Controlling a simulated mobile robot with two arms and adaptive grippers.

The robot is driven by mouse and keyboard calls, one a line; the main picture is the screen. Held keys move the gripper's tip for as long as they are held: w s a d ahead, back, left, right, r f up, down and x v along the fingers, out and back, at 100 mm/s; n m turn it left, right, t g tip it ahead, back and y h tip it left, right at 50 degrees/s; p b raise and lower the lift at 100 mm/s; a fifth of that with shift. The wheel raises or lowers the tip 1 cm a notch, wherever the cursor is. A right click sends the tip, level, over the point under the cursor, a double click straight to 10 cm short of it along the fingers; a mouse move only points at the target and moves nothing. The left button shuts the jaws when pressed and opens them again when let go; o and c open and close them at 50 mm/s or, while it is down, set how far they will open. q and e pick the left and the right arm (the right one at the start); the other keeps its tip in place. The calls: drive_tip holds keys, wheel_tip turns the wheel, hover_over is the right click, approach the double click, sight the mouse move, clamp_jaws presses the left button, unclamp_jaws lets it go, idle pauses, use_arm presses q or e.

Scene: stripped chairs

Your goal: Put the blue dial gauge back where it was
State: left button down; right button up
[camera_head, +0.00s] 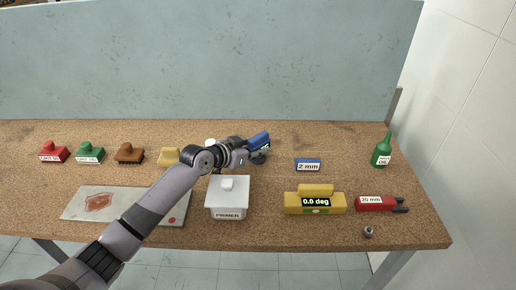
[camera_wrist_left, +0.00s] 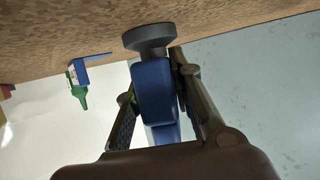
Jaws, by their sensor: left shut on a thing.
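The blue dial gauge (camera_head: 258,139) is in my left gripper (camera_head: 262,150), over the back middle of the cork-coloured table. In the left wrist view the gauge's blue body (camera_wrist_left: 153,92) sits between the two dark fingers of the left gripper (camera_wrist_left: 158,88). Its round dark grey end (camera_wrist_left: 148,37) points to the table surface; I cannot tell whether it touches. Fingers and arm partly hide the gauge in the head view. My right gripper is not in view.
A white primer box (camera_head: 227,198) stands in front of the gripper. A blue 2 mm block (camera_head: 308,165) lies to the right, then a green bottle (camera_head: 382,152). A yellow level (camera_head: 315,203) and red 20 mm tool (camera_head: 376,203) lie in front. Table between gauge and block is clear.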

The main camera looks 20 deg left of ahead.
use_arm(q)
drive_tip(key=shift+r, duration=0.1)
drive_tip(key=c, duration=1.4)
unclamp_jaws()
drive_tip(key=shift+s+a+r, duration=0.1)
drive_tip(key=shift+s+a, duration=0.15)
drive_tip(key=shift+s, duration=0.05)
drive_tip(key=v, duration=1)
drive_tip(key=shift+s+a+b, duration=0.1)
drive_tip(key=shift+s+b, duration=0.05)
drive_tip(key=shift+b, duration=0.2)
drive_tip(key=shift+s+a+r, duration=0.15)
drive_tip(key=shift+s+r, duration=0.1)
drive_tip(key=shift+s, duration=0.15)
